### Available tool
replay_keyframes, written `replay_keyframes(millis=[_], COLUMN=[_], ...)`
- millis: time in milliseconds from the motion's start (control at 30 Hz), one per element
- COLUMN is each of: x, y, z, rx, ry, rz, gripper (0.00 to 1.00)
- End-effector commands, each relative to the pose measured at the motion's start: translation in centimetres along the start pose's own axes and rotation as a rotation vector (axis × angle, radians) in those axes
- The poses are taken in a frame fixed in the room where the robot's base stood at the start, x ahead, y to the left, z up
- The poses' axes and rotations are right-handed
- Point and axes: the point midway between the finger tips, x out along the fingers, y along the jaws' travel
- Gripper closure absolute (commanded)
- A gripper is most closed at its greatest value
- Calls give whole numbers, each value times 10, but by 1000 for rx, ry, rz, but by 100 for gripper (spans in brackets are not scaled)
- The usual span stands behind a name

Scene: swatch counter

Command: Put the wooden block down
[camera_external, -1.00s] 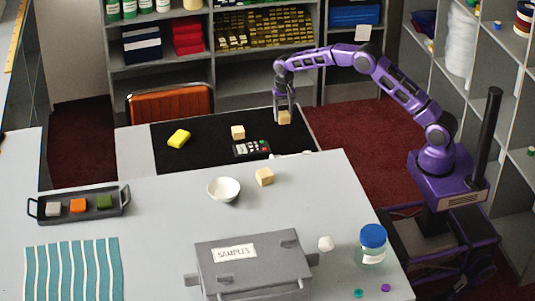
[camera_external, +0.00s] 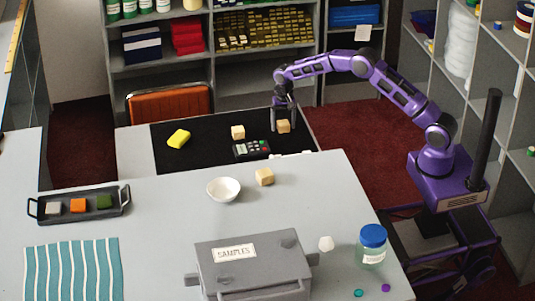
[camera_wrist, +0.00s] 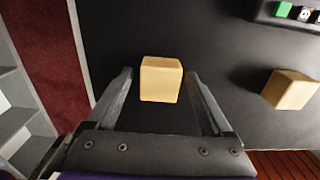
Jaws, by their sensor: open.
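A wooden block (camera_external: 283,126) rests on the black mat (camera_external: 197,158) near its right edge. My gripper (camera_external: 284,120) is right above and around it, with its fingers spread. In the wrist view the same block (camera_wrist: 161,79) sits between the tips of my open gripper (camera_wrist: 160,85), with a gap on each side. A second wooden block (camera_external: 238,132) lies on the mat to the left, and it shows at the right of the wrist view (camera_wrist: 289,90). A third wooden block (camera_external: 264,177) is on the grey counter.
A white bowl (camera_external: 224,190), a grey SAMPLES box (camera_external: 252,262) and a blue-lidded jar (camera_external: 372,245) stand on the counter. The mat's left part is mostly clear.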

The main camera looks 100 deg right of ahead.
Motion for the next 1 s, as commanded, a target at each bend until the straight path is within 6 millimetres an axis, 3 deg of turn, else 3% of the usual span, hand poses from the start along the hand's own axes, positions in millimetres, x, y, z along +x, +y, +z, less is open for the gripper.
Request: replay_keyframes(millis=[233,700,1000], x=[-16,-109,-124], y=[0,0,0], z=[0,-1,0], rx=[0,0,0], ry=[2,2,-1], rz=[-2,-2,1], gripper=[15,15,15])
